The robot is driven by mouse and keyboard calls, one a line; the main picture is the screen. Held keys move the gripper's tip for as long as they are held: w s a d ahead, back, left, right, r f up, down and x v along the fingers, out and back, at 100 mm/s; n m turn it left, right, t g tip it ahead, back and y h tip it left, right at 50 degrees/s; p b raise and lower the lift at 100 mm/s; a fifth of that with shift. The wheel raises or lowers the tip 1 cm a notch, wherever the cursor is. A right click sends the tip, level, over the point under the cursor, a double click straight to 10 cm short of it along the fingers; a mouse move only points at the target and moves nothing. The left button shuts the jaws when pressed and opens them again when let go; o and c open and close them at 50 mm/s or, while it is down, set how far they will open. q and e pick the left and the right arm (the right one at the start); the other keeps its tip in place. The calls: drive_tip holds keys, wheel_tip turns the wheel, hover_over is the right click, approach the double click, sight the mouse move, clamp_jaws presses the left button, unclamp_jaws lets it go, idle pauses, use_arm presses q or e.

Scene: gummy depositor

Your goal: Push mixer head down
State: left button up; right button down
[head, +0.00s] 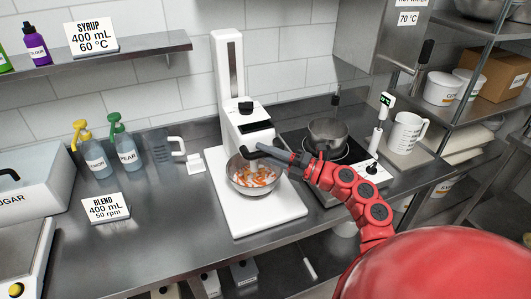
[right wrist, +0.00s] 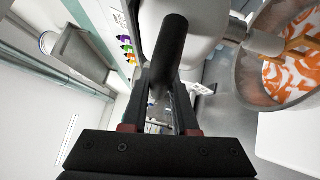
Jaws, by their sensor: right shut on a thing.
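The white mixer head (head: 244,128) sits on a tall white column (head: 229,65) over a white base (head: 270,212). A steel bowl (head: 236,182) with orange and white pieces stands on the base below it. My right gripper (head: 274,152) reaches in from the right and is shut on the black handle at the head's front. In the right wrist view the black handle (right wrist: 171,45) lies between my fingers. The bowl (right wrist: 250,75) shows at the right there, with the mixing tool (right wrist: 265,42) at its rim. My left gripper is out of view.
A steel pot (head: 328,133) on a cooker stands right of the mixer. A white jug (head: 407,132) is further right. Two pump bottles (head: 96,158), a clear jug (head: 160,150) and a blend sign (head: 107,208) stand left.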

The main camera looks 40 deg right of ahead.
drive_tip(key=shift+f, duration=0.4)
drive_tip(key=c, duration=0.9)
unclamp_jaws()
drive_tip(key=shift+o, duration=1.1)
drive_tip(key=shift+r, duration=0.1)
drive_tip(key=b+v, duration=0.5)
drive_tip(key=v, duration=1.2)
drive_tip(key=shift+s, duration=0.2)
drive_tip(key=shift+d, duration=0.1)
